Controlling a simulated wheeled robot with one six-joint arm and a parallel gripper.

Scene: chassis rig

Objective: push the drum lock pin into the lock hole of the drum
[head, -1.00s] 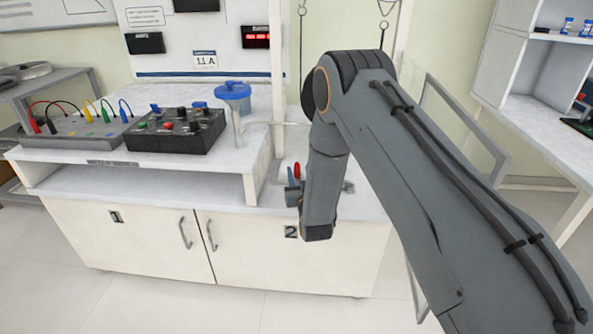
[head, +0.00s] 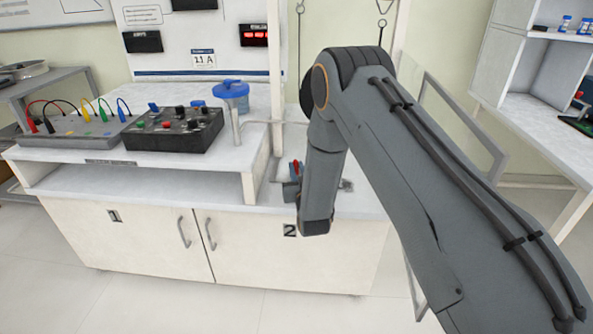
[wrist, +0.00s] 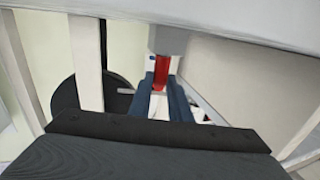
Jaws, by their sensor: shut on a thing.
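My gripper (wrist: 163,84) is shut on a red piece (wrist: 161,72), which I take to be the drum lock pin. The red piece also shows in the head view (head: 296,167), just past my gripper (head: 291,186). In the wrist view it sits between the dark fingertips, below a grey block (wrist: 171,40). A dark round disc (wrist: 88,108), probably the drum, is left of my fingers, partly behind a pale post. The lock hole is not visible. I cannot tell whether the pin touches the drum.
A pale post (wrist: 86,62) and a pale overhead edge (wrist: 240,22) are close to the gripper. In the head view, a black control box (head: 172,130) and blue-lidded container (head: 231,97) stand on the white bench (head: 95,188). Open floor lies in front.

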